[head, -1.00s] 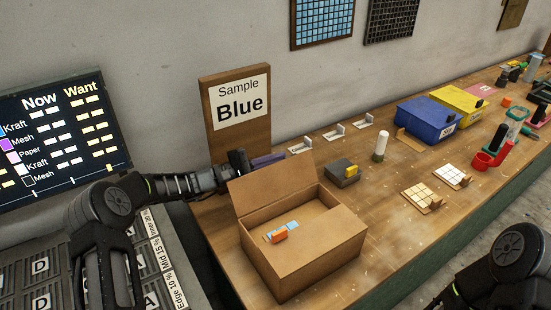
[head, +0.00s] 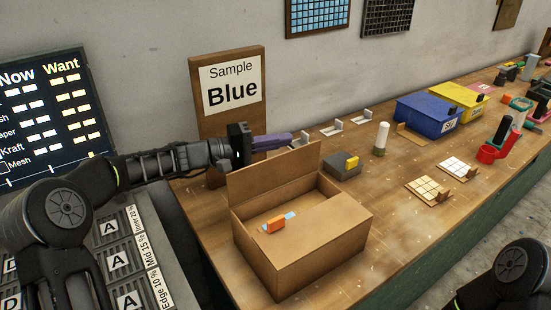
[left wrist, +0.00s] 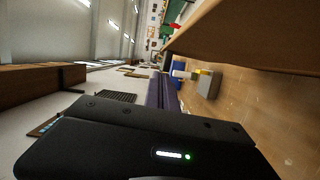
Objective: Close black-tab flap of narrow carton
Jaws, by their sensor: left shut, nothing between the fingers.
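A brown cardboard carton (head: 325,250) stands on the bench, open on its left part. Its flap (head: 275,176) stands about upright along the back-left edge; I see no black tab on it. My left gripper (head: 277,141) is shut and empty, its purple fingers behind and just above the flap's top edge; contact cannot be told. In the left wrist view the fingers (left wrist: 162,92) point away, with a brown panel, probably the flap (left wrist: 260,35), beside them. Inside the carton lie an orange block (head: 275,225) and a partly hidden blue piece (head: 291,215). My right gripper is out of view.
A wooden "Sample Blue" board (head: 228,110) stands behind my left gripper. A grey box with a yellow block (head: 343,168) and a white cylinder (head: 381,138) stand right of the carton. Blue (head: 428,120) and yellow (head: 462,103) bins are farther right. Bench in front of the tiles is clear.

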